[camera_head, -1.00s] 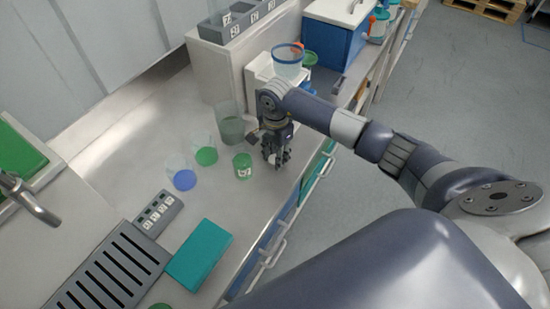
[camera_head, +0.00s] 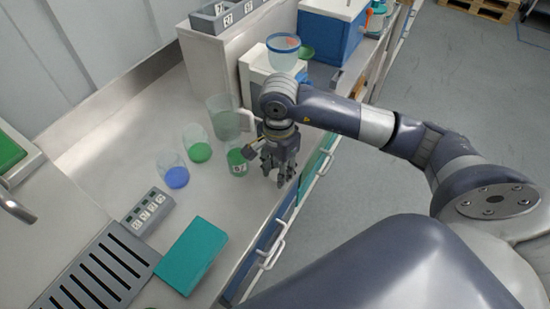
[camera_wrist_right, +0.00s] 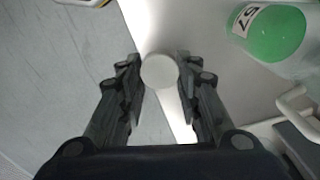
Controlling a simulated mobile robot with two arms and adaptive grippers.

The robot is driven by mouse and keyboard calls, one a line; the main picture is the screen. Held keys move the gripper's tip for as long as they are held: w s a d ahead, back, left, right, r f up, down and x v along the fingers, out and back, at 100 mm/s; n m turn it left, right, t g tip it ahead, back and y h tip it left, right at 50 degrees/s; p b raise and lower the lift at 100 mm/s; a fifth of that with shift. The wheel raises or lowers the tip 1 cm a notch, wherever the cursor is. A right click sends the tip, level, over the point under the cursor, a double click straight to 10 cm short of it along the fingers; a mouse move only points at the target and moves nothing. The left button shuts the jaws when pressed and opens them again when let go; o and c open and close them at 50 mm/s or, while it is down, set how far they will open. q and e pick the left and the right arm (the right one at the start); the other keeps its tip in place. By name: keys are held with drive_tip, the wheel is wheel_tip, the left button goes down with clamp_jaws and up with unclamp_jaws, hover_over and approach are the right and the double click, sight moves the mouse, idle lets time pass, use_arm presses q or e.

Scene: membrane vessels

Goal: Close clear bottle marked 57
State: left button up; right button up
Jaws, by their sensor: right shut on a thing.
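The clear bottle marked 57 (camera_head: 238,163) stands upright on the bench, with green contents and a white label. It also shows at the upper right of the right wrist view (camera_wrist_right: 272,36). My right gripper (camera_head: 280,178) is just to the right of the bottle in the head view, pointing down near the bench's front edge. In the right wrist view my right gripper (camera_wrist_right: 160,80) is shut on a round white cap (camera_wrist_right: 160,71), held between the fingertips. The cap and bottle are apart. My left gripper is not in view.
A blue-bottomed vessel (camera_head: 174,172), a green-bottomed vessel (camera_head: 198,146) and a clear jug (camera_head: 224,118) stand left of and behind the bottle. A teal box (camera_head: 192,254) and numbered rack (camera_head: 148,212) lie nearer. A device with a clear bowl (camera_head: 283,55) stands behind my right arm.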

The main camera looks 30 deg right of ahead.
drive_tip(key=s+a+b, duration=0.1)
drive_tip(key=s+a, duration=0.1)
drive_tip(key=s, duration=0.3)
drive_tip(key=shift+s+r, duration=0.3)
drive_tip(key=shift+s, duration=0.05)
wheel_tip(320, 180, up, 7)
drive_tip(key=a+n, duration=0.1)
drive_tip(key=n, duration=1.3)
drive_tip(key=shift+s+a+r+n, duration=0.2)
drive_tip(key=shift+a+n, duration=0.1)
drive_tip(key=shift+n, duration=0.1)
